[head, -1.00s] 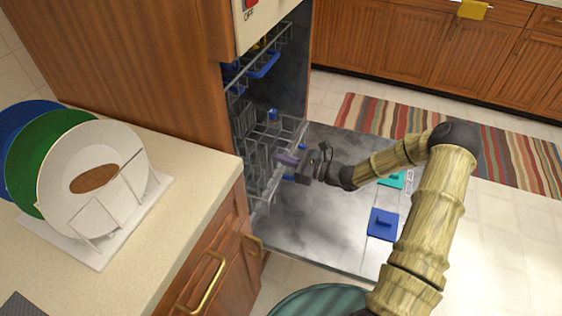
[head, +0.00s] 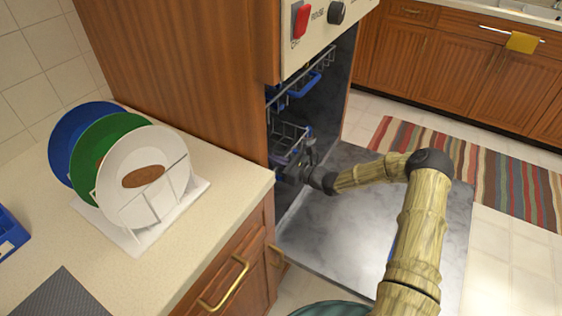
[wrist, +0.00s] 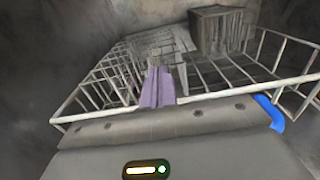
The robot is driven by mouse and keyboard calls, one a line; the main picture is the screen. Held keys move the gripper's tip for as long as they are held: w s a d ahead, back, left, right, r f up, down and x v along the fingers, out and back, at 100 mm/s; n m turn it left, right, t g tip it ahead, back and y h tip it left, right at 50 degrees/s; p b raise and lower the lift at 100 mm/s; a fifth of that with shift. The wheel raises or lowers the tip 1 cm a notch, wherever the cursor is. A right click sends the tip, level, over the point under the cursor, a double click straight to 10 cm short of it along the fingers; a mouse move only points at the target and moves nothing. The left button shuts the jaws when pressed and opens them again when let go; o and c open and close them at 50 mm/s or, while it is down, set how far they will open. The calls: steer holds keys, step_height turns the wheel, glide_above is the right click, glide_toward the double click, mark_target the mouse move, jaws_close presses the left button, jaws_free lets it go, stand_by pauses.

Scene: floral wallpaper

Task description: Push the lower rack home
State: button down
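The lower rack (head: 293,131) is a grey wire basket low inside the open dishwasher, partly hidden by the cabinet side and my gripper. In the wrist view the rack (wrist: 240,72) spreads out ahead, with a dark box-like basket (wrist: 215,30) at its back right. My gripper (wrist: 157,87) has purple fingers lying side by side, shut, at the near side of the rack. I cannot tell whether they touch the wire. In the head view my gripper (head: 286,160) reaches into the dishwasher opening.
The dishwasher door (head: 375,225) lies lowered, its visible surface mostly bare. The upper rack (head: 300,88) is above the lower one. A counter (head: 200,235) with a plate holder (head: 195,190) stands at left. A striped rug (head: 480,170) lies beyond the door.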

steer(key=shift+w+a+r, duration=0.2)
steer(key=shift+a+r, duration=0.1)
steer(key=shift+r, duration=0.05)
steer(key=shift+s+d+p, duration=0.15)
steer(key=shift+d+p, duration=0.2)
steer(key=p+v, duration=0.2)
steer(key=v, duration=1.2)
steer(key=shift+f, duration=0.35)
